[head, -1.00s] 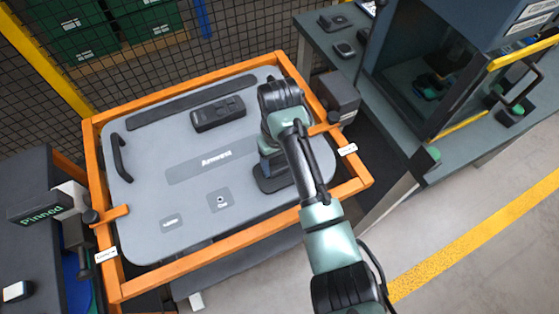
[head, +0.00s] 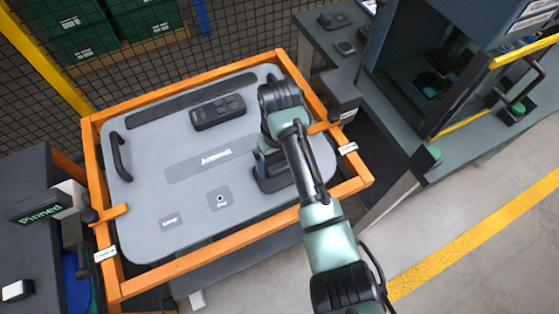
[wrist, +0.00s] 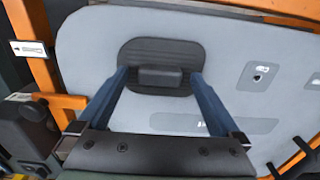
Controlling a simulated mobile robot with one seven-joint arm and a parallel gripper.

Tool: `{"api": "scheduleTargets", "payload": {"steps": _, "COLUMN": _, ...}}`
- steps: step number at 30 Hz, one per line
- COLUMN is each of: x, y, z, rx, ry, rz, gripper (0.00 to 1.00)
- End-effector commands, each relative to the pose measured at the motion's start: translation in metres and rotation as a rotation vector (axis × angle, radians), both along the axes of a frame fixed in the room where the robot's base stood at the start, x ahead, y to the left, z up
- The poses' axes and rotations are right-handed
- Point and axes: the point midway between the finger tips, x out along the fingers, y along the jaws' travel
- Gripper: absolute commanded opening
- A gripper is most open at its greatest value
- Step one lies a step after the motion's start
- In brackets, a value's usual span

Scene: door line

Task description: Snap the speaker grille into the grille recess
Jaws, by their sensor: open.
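The speaker grille (wrist: 160,52) is a dark rounded plate with fine ribs and a raised block at its middle. It lies on the grey door panel (wrist: 222,52); in the head view its dark edge (head: 268,184) shows beside my arm. The grille recess is hidden under the grille, and I cannot tell whether the grille sits flush. My gripper (wrist: 159,76) is open over the grille, its blue fingers on either side of the raised block, with gaps between. In the head view my gripper (head: 270,160) is partly hidden by my arm.
An orange frame (head: 190,271) surrounds the panel. A black handle (head: 120,157) and a dark switch block (head: 218,112) stand up from the panel. A "Pinned" sign (head: 40,206) is at left. A bench with a cabinet (head: 440,75) stands at right. Open floor lies at lower right.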

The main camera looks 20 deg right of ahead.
Motion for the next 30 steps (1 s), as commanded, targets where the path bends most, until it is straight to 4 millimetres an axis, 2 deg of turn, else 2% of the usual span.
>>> {"api": "scheduleTargets", "payload": {"steps": 5, "x": 0.001, "y": 0.0, "z": 0.007, "rx": -0.001, "ry": -0.002, "rz": 0.0, "gripper": 1.0}}
{"api": "scheduleTargets", "payload": {"steps": 8, "x": 0.002, "y": 0.0, "z": 0.022, "rx": -0.002, "ry": -0.005, "rz": 0.001, "gripper": 1.0}}
{"api": "scheduleTargets", "payload": {"steps": 18, "x": 0.0, "y": -0.001, "z": 0.102, "rx": -0.001, "ry": 0.0, "rz": 0.0, "gripper": 1.0}}
{"api": "scheduleTargets", "payload": {"steps": 24, "x": 0.0, "y": -0.001, "z": 0.123, "rx": -0.001, "ry": 0.0, "rz": -0.001, "gripper": 1.0}}
{"api": "scheduleTargets", "payload": {"steps": 30, "x": 0.0, "y": 0.0, "z": 0.13, "rx": 0.0, "ry": 0.0, "rz": 0.001, "gripper": 1.0}}
